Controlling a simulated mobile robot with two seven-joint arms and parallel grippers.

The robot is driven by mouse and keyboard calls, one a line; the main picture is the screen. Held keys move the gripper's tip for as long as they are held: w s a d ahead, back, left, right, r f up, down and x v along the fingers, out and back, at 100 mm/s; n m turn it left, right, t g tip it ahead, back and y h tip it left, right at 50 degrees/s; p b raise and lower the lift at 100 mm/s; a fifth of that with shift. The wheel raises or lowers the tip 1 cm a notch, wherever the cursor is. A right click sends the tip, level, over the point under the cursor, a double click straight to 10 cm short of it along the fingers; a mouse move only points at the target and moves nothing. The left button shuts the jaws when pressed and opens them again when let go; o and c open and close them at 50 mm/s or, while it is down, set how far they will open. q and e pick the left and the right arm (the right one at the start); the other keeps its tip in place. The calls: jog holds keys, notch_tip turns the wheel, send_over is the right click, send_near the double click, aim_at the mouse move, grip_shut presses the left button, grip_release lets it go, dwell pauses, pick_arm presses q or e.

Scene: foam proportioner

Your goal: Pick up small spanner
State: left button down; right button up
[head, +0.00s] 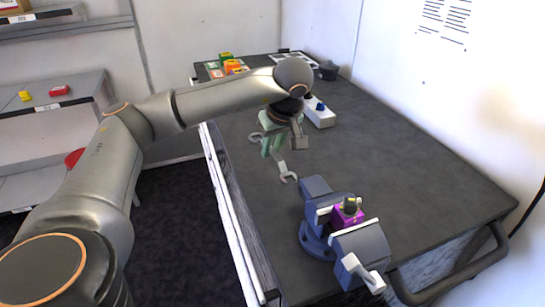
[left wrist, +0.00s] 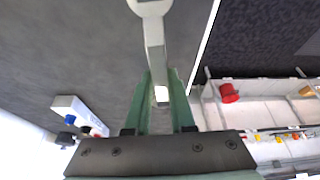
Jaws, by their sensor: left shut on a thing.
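A small grey metal spanner (head: 283,169) is held in my left gripper (head: 270,143), above the dark workbench top. Its open jaw points down and toward the front. In the left wrist view the spanner (left wrist: 154,45) runs up from between the two green fingers of my left gripper (left wrist: 162,103), which are shut on its shaft. Its head is cut off by the top edge there. Another curved grey end (head: 255,137) shows left of the gripper; I cannot tell whether it belongs to the same spanner. My right gripper is not in view.
A blue vice (head: 316,189) with a magenta block (head: 346,214) in its jaws stands at the bench's front. A white box (head: 320,115) with a blue knob lies behind the gripper. Coloured parts (head: 230,65) are at the far end. The bench's right side is clear.

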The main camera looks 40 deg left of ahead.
pick_arm(q)
jog(key=s+d+r+p, duration=0.2)
jog(key=s+d+r, duration=0.4)
jog(key=s+d, duration=0.1)
jog(key=shift+s+r+p, duration=0.2)
jog(key=shift+s+p, duration=0.15)
jog(key=shift+s, duration=0.45)
jog(key=shift+a, duration=0.1)
jog(key=c, duration=1.4)
grip_release()
grip_shut()
